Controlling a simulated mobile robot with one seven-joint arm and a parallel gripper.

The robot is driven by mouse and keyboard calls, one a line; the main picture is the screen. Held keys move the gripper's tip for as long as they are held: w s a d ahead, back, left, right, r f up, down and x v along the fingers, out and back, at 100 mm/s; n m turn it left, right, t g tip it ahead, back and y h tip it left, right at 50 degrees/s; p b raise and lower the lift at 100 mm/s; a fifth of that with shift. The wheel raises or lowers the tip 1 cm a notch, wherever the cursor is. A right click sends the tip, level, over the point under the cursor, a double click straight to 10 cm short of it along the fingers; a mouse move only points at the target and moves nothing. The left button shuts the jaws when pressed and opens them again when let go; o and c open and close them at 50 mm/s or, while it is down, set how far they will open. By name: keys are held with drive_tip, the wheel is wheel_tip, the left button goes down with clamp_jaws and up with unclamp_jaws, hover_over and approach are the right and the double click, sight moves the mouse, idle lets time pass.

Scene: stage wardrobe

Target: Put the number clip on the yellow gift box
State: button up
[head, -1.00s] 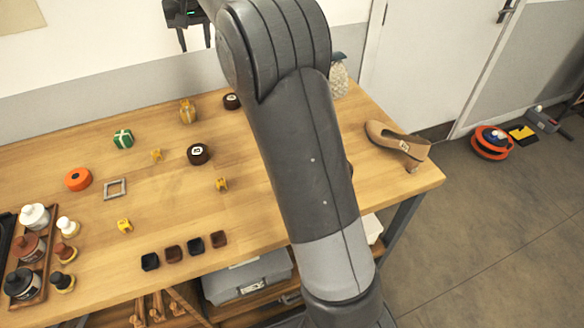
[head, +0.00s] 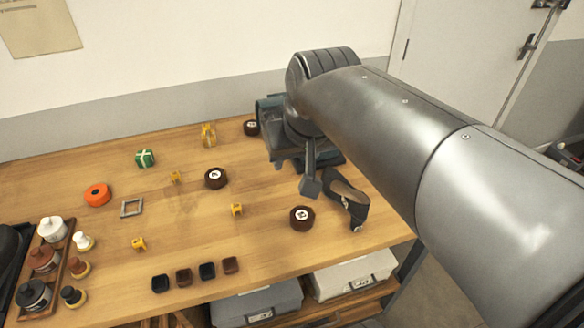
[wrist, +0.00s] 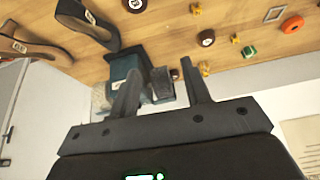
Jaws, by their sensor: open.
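Small yellow clips lie on the wooden table: one (head: 175,177) near the green box, one (head: 237,210) further right, one (head: 139,244) at the front left. Any numbers on them are too small to read. The yellow gift box (head: 208,134) stands near the back of the table and also shows in the wrist view (wrist: 204,68). My gripper (head: 311,180) is above the right part of the table, right of the clips and box. In the wrist view its fingers (wrist: 160,66) are apart with nothing held between them.
A teal machine (wrist: 120,66) stands behind my gripper. A black shoe (head: 345,201) and a dark tape roll (head: 302,218) are near it. A green gift box (head: 145,158), orange roll (head: 97,194), grey frame (head: 131,208) and bottle tray (head: 60,272) occupy the left.

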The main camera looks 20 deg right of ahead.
drive_tip(key=s+f, duration=0.5)
drive_tip(key=s, duration=0.1)
drive_tip(key=shift+s+d+f, duration=0.15)
drive_tip(key=shift+s+d, duration=0.1)
drive_tip(key=shift+d, duration=0.05)
